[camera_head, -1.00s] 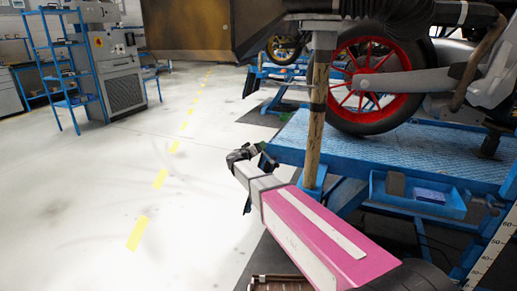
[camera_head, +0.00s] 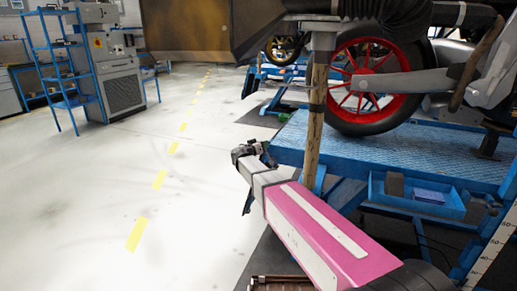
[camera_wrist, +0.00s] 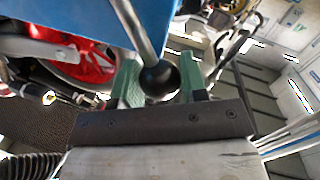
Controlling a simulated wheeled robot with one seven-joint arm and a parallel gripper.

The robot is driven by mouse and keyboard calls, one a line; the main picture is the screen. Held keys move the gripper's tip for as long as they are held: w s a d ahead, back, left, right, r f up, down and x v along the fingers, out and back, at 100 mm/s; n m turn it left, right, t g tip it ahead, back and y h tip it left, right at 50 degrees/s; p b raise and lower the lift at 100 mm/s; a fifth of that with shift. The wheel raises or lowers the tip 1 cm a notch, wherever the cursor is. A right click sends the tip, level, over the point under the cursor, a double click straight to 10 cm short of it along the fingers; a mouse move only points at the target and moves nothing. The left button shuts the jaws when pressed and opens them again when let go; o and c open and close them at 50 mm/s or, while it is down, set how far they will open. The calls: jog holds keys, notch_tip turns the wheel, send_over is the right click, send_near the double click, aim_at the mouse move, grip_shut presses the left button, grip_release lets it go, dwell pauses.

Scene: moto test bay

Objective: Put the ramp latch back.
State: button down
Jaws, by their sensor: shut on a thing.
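The ramp latch shows in the wrist view as a grey metal rod (camera_wrist: 142,38) ending in a round black knob (camera_wrist: 158,81). The rod runs up beside the edge of the blue platform. My gripper (camera_wrist: 160,76) has its two green fingers on either side of the knob and is shut on it. In the head view my gripper (camera_head: 268,153) is at the near left corner of the blue platform (camera_head: 400,150). The latch is too small and covered to make out there.
A motorcycle wheel with red spokes (camera_head: 372,82) stands on the platform. A wooden post (camera_head: 316,120) rises close to my arm. A blue tray (camera_head: 418,197) hangs on the platform's near side. The pale floor at left is open, with a blue shelf rack (camera_head: 62,75) farther back.

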jog(key=shift+s+d+r+m, duration=0.15)
jog(key=shift+d+r+m, duration=0.15)
jog(key=shift+m, duration=0.3)
jog(key=c, duration=0.7)
grip_release()
jog(key=v, duration=1)
jog(key=shift+s+a+r, duration=0.1)
jog(key=shift+s, duration=0.25)
